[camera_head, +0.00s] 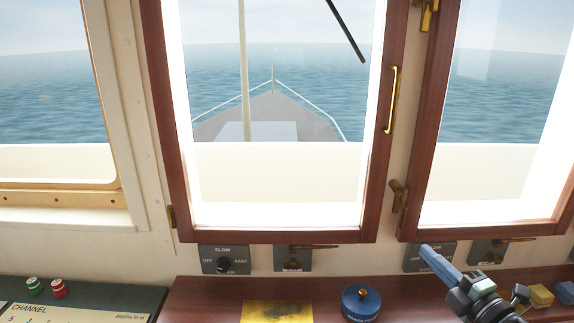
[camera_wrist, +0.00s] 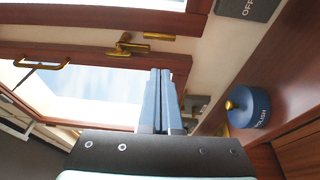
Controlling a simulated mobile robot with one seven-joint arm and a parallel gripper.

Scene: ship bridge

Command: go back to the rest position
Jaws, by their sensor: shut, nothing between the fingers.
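My gripper (camera_head: 436,262) shows at the lower right in the head view, in front of the wall below the right window. In the wrist view my gripper (camera_wrist: 160,75) points up the picture, its two blue-grey fingers shut together with nothing between them. It appears apart from the wall and shelf, though the exact gap cannot be told. It partly covers a grey switch plate (camera_head: 446,247) in the head view.
A blue round polish tin (camera_head: 361,303) and a yellow cloth (camera_head: 277,312) lie on the wooden shelf (camera_head: 215,297). Yellow blocks (camera_head: 540,295) stand at the right. Window frames with a brass handle (camera_head: 391,100) rise behind. A chart (camera_head: 75,314) and red and green pieces lie left.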

